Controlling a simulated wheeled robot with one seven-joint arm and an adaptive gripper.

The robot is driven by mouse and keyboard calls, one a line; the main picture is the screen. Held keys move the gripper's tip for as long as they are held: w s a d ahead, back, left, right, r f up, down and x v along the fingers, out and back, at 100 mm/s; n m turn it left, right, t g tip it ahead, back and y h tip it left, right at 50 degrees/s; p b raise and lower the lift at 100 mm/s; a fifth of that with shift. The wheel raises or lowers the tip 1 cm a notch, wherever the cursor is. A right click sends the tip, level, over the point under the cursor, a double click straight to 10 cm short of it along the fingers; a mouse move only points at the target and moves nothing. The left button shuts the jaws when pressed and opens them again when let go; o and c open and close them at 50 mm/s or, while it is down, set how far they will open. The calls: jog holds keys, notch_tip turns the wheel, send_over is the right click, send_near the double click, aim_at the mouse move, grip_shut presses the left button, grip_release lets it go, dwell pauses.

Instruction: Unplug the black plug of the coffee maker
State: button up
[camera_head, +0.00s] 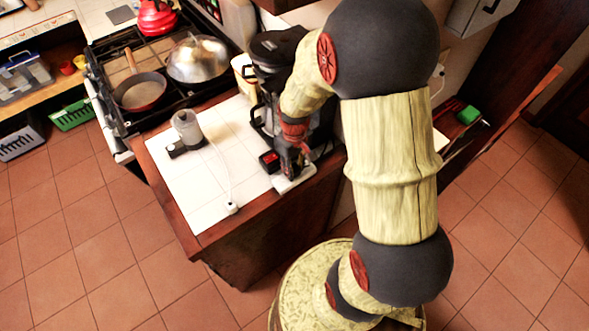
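The coffee maker (277,48) is a tall black machine on the white tiled counter, partly hidden behind my arm. My gripper (292,172) points down over a white block (295,181), which looks like a power strip, near the counter's front right edge. The black plug cannot be picked out; dark parts around the fingertips blend together. Whether the fingers are open or closed on something is too small to tell.
A small grey-white appliance (187,127) stands on the counter, with a white cord running to a white plug (231,208) near the front edge. The stove (150,75) holds a pan (140,92) and a domed lid (198,58).

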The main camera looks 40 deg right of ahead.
aim_at(295, 167)
jog(key=c, duration=0.6)
grip_shut()
jog(key=shift+r, duration=0.1)
jog(key=shift+r+p, duration=2.4)
jog(key=shift+r, duration=0.55)
